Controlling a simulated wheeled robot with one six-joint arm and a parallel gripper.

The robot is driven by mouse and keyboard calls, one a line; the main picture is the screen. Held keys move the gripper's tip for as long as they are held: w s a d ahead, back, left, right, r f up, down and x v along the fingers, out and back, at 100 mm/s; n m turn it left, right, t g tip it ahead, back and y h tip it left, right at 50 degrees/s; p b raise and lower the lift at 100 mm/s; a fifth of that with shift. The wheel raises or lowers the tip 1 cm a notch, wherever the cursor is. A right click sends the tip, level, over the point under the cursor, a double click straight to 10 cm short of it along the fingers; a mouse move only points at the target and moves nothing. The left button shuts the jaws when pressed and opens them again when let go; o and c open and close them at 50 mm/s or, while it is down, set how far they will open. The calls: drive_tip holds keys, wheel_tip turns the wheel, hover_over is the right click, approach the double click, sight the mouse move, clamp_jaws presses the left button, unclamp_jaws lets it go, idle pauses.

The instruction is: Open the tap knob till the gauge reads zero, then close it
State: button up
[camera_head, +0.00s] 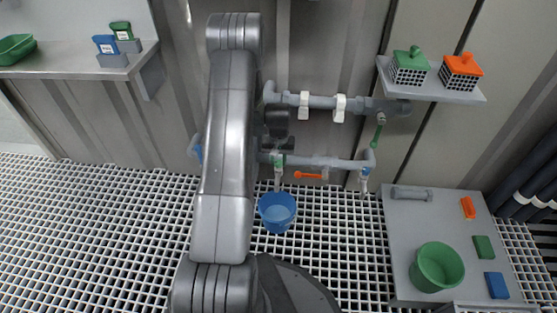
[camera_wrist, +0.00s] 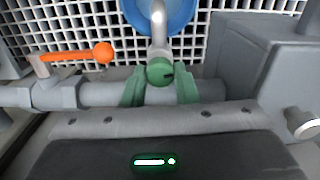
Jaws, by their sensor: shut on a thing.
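A green tap knob (camera_wrist: 160,72) sits on the grey pipe, in the middle of the wrist view. My gripper (camera_wrist: 160,90) has green fingers on both sides of the knob and is shut on it. In the head view the gripper is near the lower pipe (camera_head: 325,162), and my arm hides much of this area. A grey spout (camera_wrist: 158,25) runs from the knob over a blue bucket (camera_head: 277,211), which also shows in the wrist view (camera_wrist: 176,8). I cannot make out a gauge reading in either view.
An orange lever (camera_head: 308,175) is on the pipe beside the knob. A grey box (camera_wrist: 262,60) stands close right of the gripper in the wrist view. A bench (camera_head: 400,268) with a green bucket (camera_head: 437,268) is at right. A shelf (camera_head: 430,84) holds two lidded baskets.

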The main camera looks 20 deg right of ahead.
sight(279, 162)
drive_tip(key=shift+m, duration=1.6)
drive_tip(key=o, duration=1)
drive_tip(key=shift+p, duration=0.3)
wheel_tip(279, 162, up, 8)
drive_tip(key=p, duration=0.2)
drive_tip(key=shift+f+p, duration=0.2)
drive_tip(key=shift+p, duration=0.2)
drive_tip(key=shift+f, duration=0.1)
